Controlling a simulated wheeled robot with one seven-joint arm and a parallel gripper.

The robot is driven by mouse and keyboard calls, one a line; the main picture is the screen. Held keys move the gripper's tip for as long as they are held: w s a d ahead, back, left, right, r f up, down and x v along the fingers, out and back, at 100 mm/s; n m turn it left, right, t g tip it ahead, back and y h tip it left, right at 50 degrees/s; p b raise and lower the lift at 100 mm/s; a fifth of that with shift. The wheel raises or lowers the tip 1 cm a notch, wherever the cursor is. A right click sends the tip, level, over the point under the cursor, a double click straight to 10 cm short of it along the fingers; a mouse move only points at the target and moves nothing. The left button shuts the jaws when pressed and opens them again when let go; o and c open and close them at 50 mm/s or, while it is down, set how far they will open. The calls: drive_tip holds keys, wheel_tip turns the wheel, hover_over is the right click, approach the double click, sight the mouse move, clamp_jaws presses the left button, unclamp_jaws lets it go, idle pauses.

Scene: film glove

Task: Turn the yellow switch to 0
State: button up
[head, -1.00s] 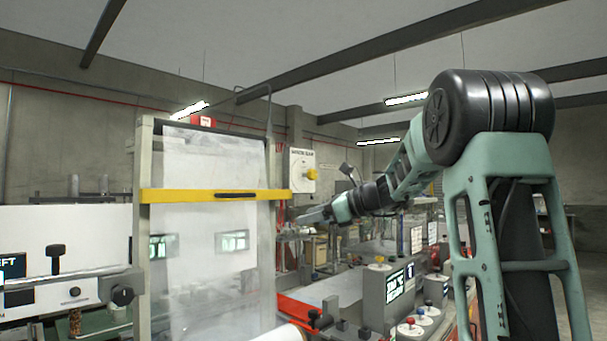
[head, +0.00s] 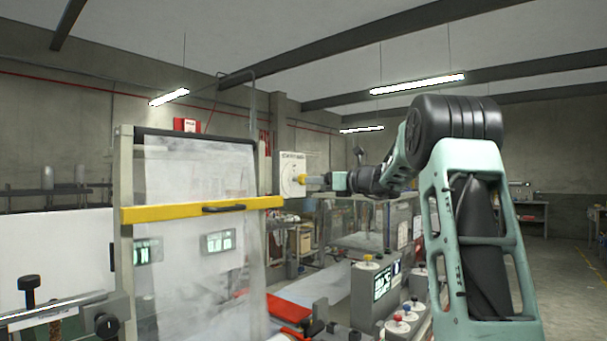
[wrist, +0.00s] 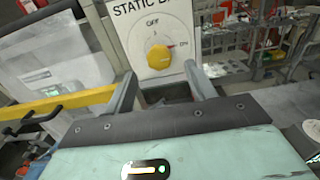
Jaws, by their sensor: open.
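The yellow switch (wrist: 160,57) is a round knob on a white dial of a pale panel (wrist: 135,25) lettered "STATIC". Small lettering, which looks like "OFF", stands above it, and a small red mark with lettering lies to its upper right. I cannot clearly tell which way the knob points. In the head view the yellow switch (head: 301,179) sits on the wall-side box, partly hidden by my gripper (head: 319,182). In the wrist view my gripper (wrist: 160,72) is open, its fingers apart on either side below the knob. Nothing is between them.
A framed clear film screen with a yellow bar (head: 190,210) stands left of the panel. In the wrist view, shelving (wrist: 245,45) is at the right. Floor is free at the far right.

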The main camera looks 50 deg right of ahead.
sight(303, 181)
drive_tip(key=w, duration=0.2)
drive_tip(key=w+p, duration=0.1)
drive_tip(key=w, duration=0.1)
drive_tip(key=w+p, duration=0.1)
drive_tip(key=w, duration=0.1)
drive_tip(key=shift+w+a, duration=0.25)
drive_tip(key=c, duration=1)
